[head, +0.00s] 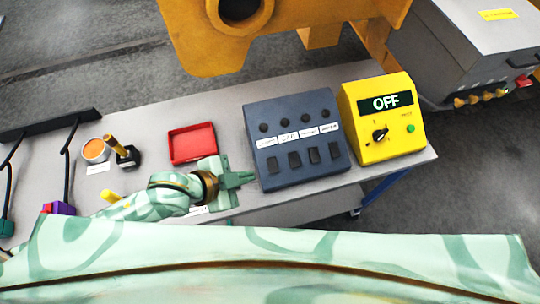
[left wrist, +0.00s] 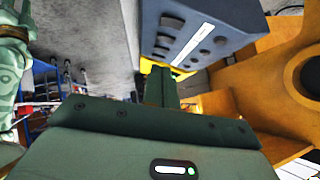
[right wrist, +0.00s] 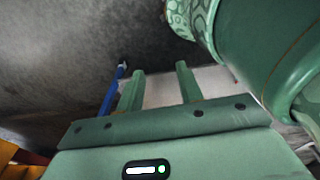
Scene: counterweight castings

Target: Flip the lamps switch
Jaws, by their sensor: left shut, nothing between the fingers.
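A dark blue switch box (head: 296,138) sits on the grey bench in the head view, with several black rocker switches in a row, white labels above them and round dark knobs or lamps at the top. The label text is too small to read, so I cannot tell which is the lamps switch. My left gripper (head: 250,178) is shut and empty, its tips just left of the box's lower left side. In the left wrist view its fingers (left wrist: 161,85) point past the box (left wrist: 205,30). My right gripper (right wrist: 158,75) is open and empty, seen only in its wrist view, below the bench edge.
A yellow box (head: 381,118) with an OFF display and a dial stands right of the switch box. A yellow machine (head: 205,40) stands behind the bench.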

